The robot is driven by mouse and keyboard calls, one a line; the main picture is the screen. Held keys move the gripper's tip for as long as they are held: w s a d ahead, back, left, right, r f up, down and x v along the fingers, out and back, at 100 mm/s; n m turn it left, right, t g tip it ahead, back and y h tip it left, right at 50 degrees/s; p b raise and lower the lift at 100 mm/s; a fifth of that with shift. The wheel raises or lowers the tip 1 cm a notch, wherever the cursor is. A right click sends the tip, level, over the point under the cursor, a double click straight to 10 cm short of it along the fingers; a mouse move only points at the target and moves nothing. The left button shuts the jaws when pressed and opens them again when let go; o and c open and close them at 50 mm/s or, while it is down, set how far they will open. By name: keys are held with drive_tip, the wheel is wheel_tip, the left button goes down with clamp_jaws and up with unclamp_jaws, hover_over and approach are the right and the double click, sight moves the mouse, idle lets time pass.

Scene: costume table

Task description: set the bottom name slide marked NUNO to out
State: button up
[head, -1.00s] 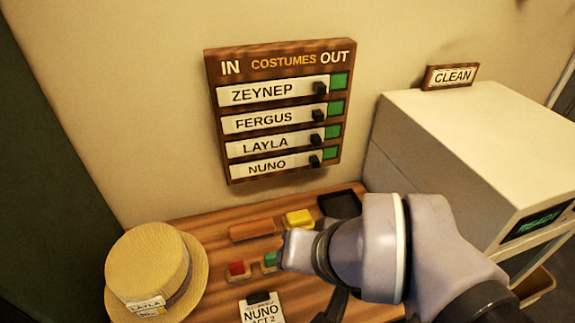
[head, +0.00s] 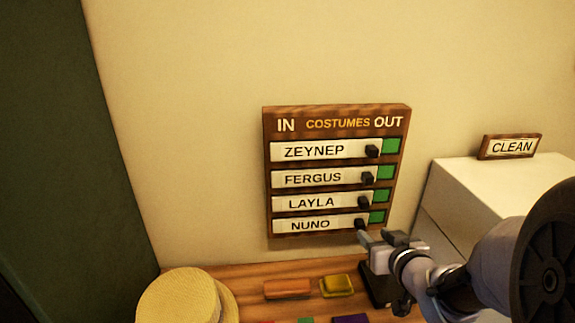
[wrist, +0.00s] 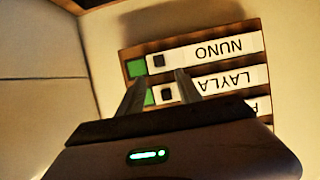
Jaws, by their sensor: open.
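The costumes board (head: 268,170) hangs on the wall, with IN at its left and OUT at its right. The bottom NUNO slide (head: 310,225) sits to the left, with green (head: 377,216) showing at its right end. Its black knob (head: 361,224) is at the slide's right end. My gripper (head: 378,238) is open and empty, just below and right of that knob. In the upside-down wrist view, the NUNO knob (wrist: 159,61) shows just past the open fingertips (wrist: 160,76). The LAYLA knob (wrist: 163,93) appears between the fingers. Contact cannot be told.
The ZEYNEP (head: 315,151), FERGUS (head: 313,179) and LAYLA (head: 311,202) slides sit above, all to the left with green showing. A straw hat (head: 185,297), an orange block (head: 287,288) and a yellow block (head: 337,285) are on the table. A white machine (head: 480,190) stands at right.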

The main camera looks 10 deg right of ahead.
sight(362, 226)
drive_tip(key=b+x, duration=0.2)
drive_tip(key=x, duration=0.6)
drive_tip(key=shift+s, duration=0.1)
clamp_jaws()
idle(1.0)
